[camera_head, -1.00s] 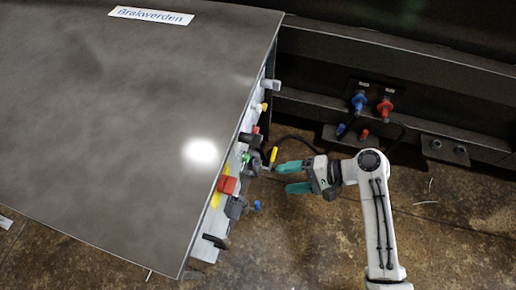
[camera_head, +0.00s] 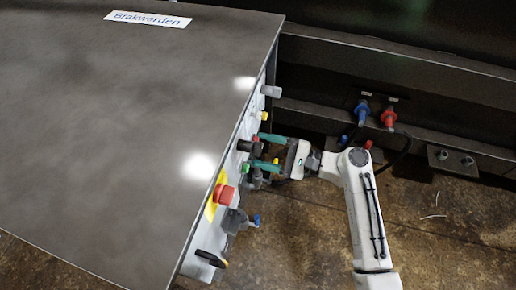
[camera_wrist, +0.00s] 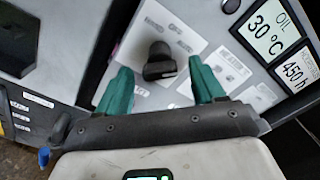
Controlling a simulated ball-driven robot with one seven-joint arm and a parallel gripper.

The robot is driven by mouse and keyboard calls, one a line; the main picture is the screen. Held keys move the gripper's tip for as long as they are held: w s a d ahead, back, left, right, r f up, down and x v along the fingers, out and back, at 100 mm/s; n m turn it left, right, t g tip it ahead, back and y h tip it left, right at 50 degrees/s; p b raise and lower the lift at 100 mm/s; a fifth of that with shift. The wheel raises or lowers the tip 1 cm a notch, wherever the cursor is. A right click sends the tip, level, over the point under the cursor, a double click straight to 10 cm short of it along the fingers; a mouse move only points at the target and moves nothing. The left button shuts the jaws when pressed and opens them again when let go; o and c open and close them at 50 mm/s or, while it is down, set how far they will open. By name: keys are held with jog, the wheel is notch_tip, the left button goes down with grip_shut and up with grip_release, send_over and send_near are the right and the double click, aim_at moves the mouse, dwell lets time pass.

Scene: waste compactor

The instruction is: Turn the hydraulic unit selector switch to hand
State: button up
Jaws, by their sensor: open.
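The selector switch (camera_wrist: 158,62) is a black knob on a pale labelled plate in the wrist view. The small print around it is too blurred to read fully, so I cannot tell its setting. My gripper (camera_wrist: 160,78) is open, with one green finger on each side of the knob in this view. I see no finger touching it. In the head view my gripper (camera_head: 268,150) is at the side control panel, its fingers around a black knob (camera_head: 246,143), partly hidden.
A display reading OIL 30 °C (camera_wrist: 268,32) is right of the knob. A red button on yellow (camera_head: 224,194) and a grey switch with a blue tip (camera_head: 236,220) sit nearer on the panel. Blue (camera_head: 362,112) and red (camera_head: 388,116) connectors are on the dark beam.

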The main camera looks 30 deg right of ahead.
jog(key=shift+x, duration=1.15)
jog(key=shift+c, duration=0.4)
jog(key=c, duration=1)
